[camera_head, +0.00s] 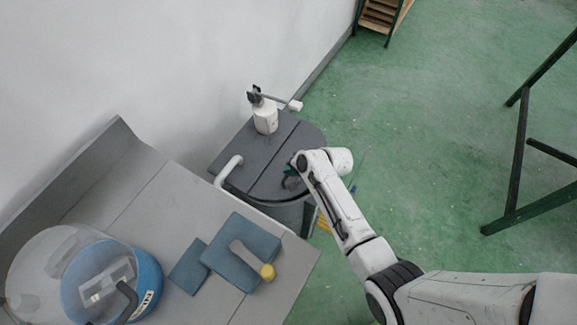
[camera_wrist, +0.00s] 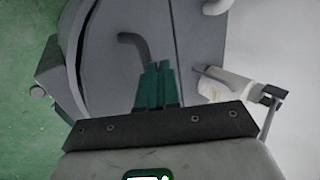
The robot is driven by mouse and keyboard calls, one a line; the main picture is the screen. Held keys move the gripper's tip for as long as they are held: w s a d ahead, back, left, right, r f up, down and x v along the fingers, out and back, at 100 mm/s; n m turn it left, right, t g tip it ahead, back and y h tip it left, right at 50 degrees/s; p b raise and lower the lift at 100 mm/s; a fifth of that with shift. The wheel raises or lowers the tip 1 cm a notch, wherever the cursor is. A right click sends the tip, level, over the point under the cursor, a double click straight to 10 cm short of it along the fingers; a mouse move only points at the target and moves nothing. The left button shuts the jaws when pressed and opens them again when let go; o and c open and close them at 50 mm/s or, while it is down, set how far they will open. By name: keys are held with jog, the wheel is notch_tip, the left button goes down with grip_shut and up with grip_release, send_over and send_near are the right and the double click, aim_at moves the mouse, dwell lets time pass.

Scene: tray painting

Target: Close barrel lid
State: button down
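The grey barrel (camera_head: 292,214) stands beyond the workbench, against the wall. Its flat dark grey lid (camera_head: 262,152) lies across the top, with a seam across it; a dark curved line runs along its near edge, and I cannot tell whether the lid is fully seated. In the wrist view the lid (camera_wrist: 112,75) fills the middle, with a dark bent handle (camera_wrist: 134,42) on it. My gripper (camera_wrist: 158,68) has its green fingers side by side, seemingly shut, over the lid. The handle's end passes behind the fingertips; no grip on it shows. In the head view my gripper (camera_head: 290,182) is partly hidden by my wrist.
A white bottle (camera_head: 265,118) with a lever top stands on the lid's far part, near the wall. A white bent pipe (camera_head: 227,170) is at the left. The grey bench (camera_head: 150,205) holds a blue bucket (camera_head: 148,268) and blue cloths (camera_head: 240,250).

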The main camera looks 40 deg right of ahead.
jog(key=shift+s+d+f, duration=0.2)
jog(key=shift+s+f, duration=0.3)
jog(key=shift+f, duration=0.2)
jog(key=shift+s+d+f, duration=0.15)
jog(key=shift+s+f, duration=0.35)
jog(key=shift+f, duration=0.2)
jog(key=shift+w+r, duration=0.1)
jog(key=shift+r, duration=0.4)
jog(key=r+p, duration=0.1)
jog(key=r, duration=0.1)
jog(key=r+p, duration=0.1)
jog(key=p, duration=0.1)
jog(key=shift+w+a+r, duration=0.1)
jog(key=shift+w+r, duration=0.25)
jog(key=s+d+r, duration=0.3)
jog(key=s+r, duration=0.2)
jog(key=s, duration=0.2)
jog(key=shift+s+r, duration=0.15)
jog(key=shift+r, duration=0.1)
jog(key=shift+s, duration=0.1)
